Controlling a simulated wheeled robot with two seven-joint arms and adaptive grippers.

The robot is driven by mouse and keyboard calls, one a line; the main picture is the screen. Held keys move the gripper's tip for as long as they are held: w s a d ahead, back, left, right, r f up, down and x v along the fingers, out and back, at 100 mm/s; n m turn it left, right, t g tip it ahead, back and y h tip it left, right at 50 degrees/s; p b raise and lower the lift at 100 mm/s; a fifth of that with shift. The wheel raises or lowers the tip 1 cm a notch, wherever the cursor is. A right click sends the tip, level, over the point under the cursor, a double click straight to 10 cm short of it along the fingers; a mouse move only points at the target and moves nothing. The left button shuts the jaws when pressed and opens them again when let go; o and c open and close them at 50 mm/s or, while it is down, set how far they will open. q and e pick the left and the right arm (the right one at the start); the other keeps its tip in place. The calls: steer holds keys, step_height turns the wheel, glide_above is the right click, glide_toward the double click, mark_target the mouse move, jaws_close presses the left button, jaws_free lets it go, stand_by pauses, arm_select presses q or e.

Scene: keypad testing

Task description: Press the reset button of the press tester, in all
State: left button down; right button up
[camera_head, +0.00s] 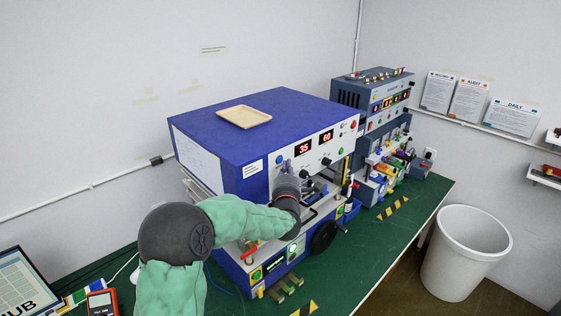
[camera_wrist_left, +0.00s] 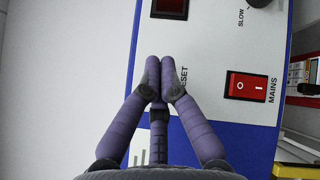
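The press tester (camera_head: 232,160) is a large blue cabinet with a white front panel and red displays reading 35 and 60. My left gripper (camera_head: 283,168) is in front of the panel's left part. In the wrist view, its purple fingers (camera_wrist_left: 160,66) are together, with nothing visible between them. Their tips lie beside the RESET label (camera_wrist_left: 182,83), over the place where a button would be; the reset button itself is hidden. I cannot tell whether the tips touch the panel. My right gripper is not in view.
A red MAINS rocker switch (camera_wrist_left: 246,86) is near the fingers, with a dark red display window (camera_wrist_left: 170,8) above them. A tray (camera_head: 244,116) lies on the cabinet. Another grey tester (camera_head: 372,95) stands behind it. A white bin (camera_head: 465,250) stands right of the green bench (camera_head: 385,240).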

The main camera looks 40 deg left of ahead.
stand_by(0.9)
arm_select(q)
steer(key=shift+a+b, duration=0.45)
steer(key=shift+b, duration=0.4)
steer(key=shift+a+b, duration=0.35)
steer(key=shift+b, duration=0.25)
stand_by(0.5)
stand_by(0.3)
steer(key=shift+d+b, duration=0.5)
steer(key=shift+d, duration=0.3)
steer(key=d, duration=0.1)
steer(key=d+b, duration=0.1)
steer(key=d, duration=0.3)
steer(key=shift+s, duration=0.25)
